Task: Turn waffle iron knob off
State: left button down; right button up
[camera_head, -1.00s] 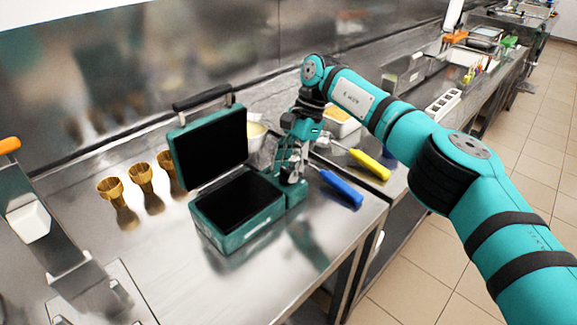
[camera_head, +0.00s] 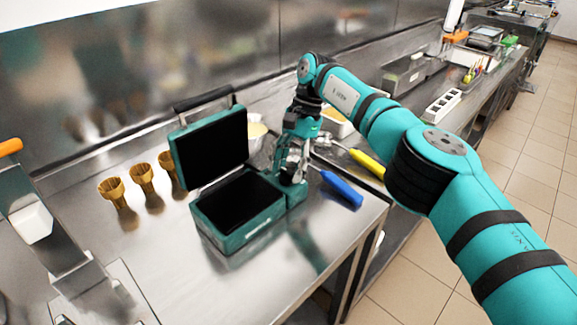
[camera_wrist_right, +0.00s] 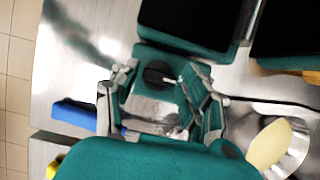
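The teal waffle iron stands open on the steel counter in the head view, with its black-lined base (camera_head: 238,238) flat and its lid (camera_head: 208,148) raised. Its round black knob (camera_wrist_right: 158,74) shows in the wrist view on a teal housing at the side of the base; a light mark is on it. My right gripper (camera_head: 290,176) points down over this housing. In the wrist view its fingers (camera_wrist_right: 160,82) are spread on either side of the knob, and I see no clear contact. The knob is hidden by the gripper in the head view. My left gripper is out of view.
Several golden cone-shaped holders (camera_head: 142,178) stand left of the iron. A blue-handled tool (camera_head: 341,190) and a yellow-handled tool (camera_head: 367,163) lie right of my gripper. A bowl (camera_head: 256,134) stands behind it. The counter in front of the iron is clear.

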jog(key=shift+o, duration=0.9)
jog(key=shift+f, duration=0.1)
